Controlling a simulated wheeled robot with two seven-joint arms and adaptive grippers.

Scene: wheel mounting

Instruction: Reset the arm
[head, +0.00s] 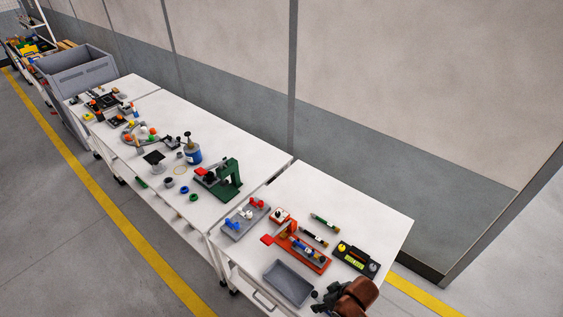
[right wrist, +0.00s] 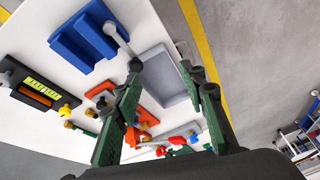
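My right gripper (head: 328,298) shows at the bottom right of the head view, over the near corner of the nearest white table (head: 375,215). In the right wrist view its two green-grey fingers (right wrist: 172,80) stand wide apart. No object shows held between them; the tabletop and a grey tray (right wrist: 168,78) lie beyond. My left gripper is in neither view.
The nearest table holds the grey tray (head: 288,283), an orange fixture (head: 300,248), a black panel (head: 355,260) and a grey rack (head: 245,220) with coloured pieces. A blue bracket (right wrist: 88,38) shows in the wrist view. More tables and a grey bin (head: 80,72) stand beyond.

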